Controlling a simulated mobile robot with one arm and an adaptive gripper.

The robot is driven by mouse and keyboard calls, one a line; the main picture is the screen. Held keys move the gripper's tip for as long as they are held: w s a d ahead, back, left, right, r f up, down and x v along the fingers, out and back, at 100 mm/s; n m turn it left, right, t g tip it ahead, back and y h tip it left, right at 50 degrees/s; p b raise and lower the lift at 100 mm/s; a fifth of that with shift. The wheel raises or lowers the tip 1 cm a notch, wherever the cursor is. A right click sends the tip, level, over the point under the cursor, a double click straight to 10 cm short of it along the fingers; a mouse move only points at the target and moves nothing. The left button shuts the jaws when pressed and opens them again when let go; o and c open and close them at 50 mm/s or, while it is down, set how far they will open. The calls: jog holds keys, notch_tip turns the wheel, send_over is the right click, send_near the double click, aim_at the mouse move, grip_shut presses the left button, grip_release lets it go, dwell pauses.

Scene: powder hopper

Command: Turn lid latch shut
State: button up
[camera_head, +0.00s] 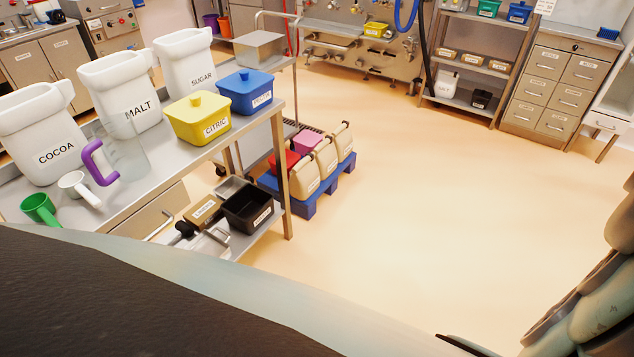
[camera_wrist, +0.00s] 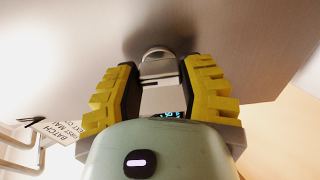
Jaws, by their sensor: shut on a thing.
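In the wrist view, the lid latch (camera_wrist: 157,51) is a small bright metal loop standing out from a smooth grey metal surface (camera_wrist: 80,45). My gripper (camera_wrist: 159,72) has two black fingers with yellow ribbed pads, one on each side of the latch. It is shut on the latch, whose lower part lies between the fingers. How far the latch is turned cannot be told. The latch and my gripper do not show in the head view.
In the wrist view, a white label (camera_wrist: 60,130) and a pale bent tube (camera_wrist: 20,140) are at the lower left. In the head view, a steel table (camera_head: 165,166) carries white jugs and tubs. A blue pallet (camera_head: 310,206) stands beside it. The floor at the right is clear.

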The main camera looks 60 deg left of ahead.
jog(key=shift+a+f, duration=0.1)
jog(key=o, duration=1.2)
jog(key=v, duration=1.2)
